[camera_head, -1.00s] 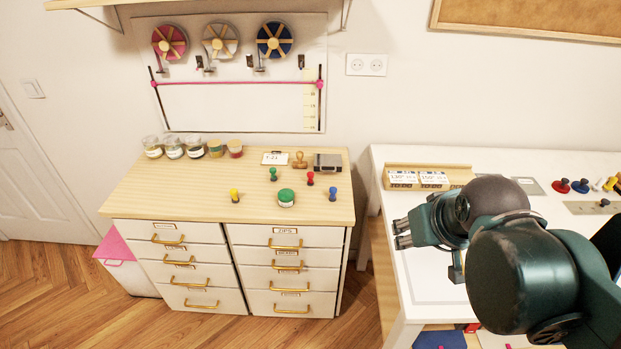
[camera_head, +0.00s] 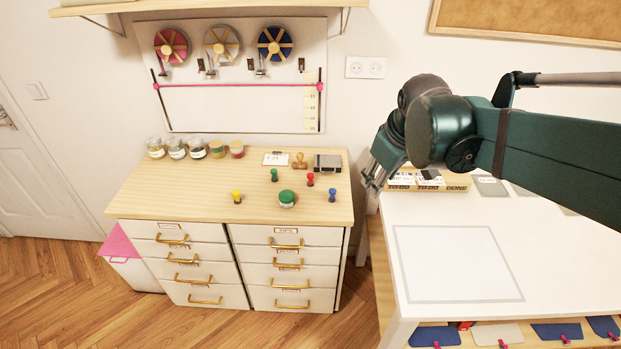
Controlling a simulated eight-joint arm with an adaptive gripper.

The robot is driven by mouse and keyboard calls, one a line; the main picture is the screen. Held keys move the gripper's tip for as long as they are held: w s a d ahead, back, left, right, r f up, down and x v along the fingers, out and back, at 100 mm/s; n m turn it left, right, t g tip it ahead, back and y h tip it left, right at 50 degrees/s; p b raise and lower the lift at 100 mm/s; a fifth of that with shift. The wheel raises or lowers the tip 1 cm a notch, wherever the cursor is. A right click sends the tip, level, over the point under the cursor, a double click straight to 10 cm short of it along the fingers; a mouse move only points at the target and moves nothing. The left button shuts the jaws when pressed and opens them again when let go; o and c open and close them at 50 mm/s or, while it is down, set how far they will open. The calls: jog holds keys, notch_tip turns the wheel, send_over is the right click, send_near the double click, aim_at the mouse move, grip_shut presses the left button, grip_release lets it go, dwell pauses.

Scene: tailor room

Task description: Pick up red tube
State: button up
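A small upright red piece with a rounded head (camera_head: 310,180), the likely red tube, stands on the wooden top of the drawer cabinet (camera_head: 160,195). It is right of a round green-lidded jar and in front of a stamp. My gripper (camera_head: 372,182) hangs fingers down, just right of the cabinet top, near the gap between cabinet and white table. Its fingers look parted with nothing between them. It is apart from the red piece, to its right.
A blue piece (camera_head: 332,195) stands between the red one and my gripper. Near it are the green jar (camera_head: 287,199), a green piece (camera_head: 274,174), a stamp (camera_head: 299,160) and a dark metal box (camera_head: 327,163). A yellow piece (camera_head: 236,196) stands further left. The white table (camera_head: 560,260) is at right.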

jog(key=w+a+n+g+p, duration=0.1)
jog(key=w+a+n+p, duration=0.3)
jog(key=w, duration=0.5)
jog(key=n+g+p, duration=0.3)
jog(key=n+p, duration=0.2)
jog(key=n, duration=0.4)
send_over(310, 175)
jog(key=f, duration=1.5)
jog(key=shift+d+f, duration=0.15)
jog(key=shift+d, duration=0.15)
jog(key=shift+w+a+f+g, duration=0.15)
jog(key=shift+a+f+g, duration=0.15)
jog(key=shift+f, duration=0.15)
jog(key=shift+f, duration=0.1)
jog(key=shift+f, duration=1.2)
jog(key=shift+f, duration=0.1)
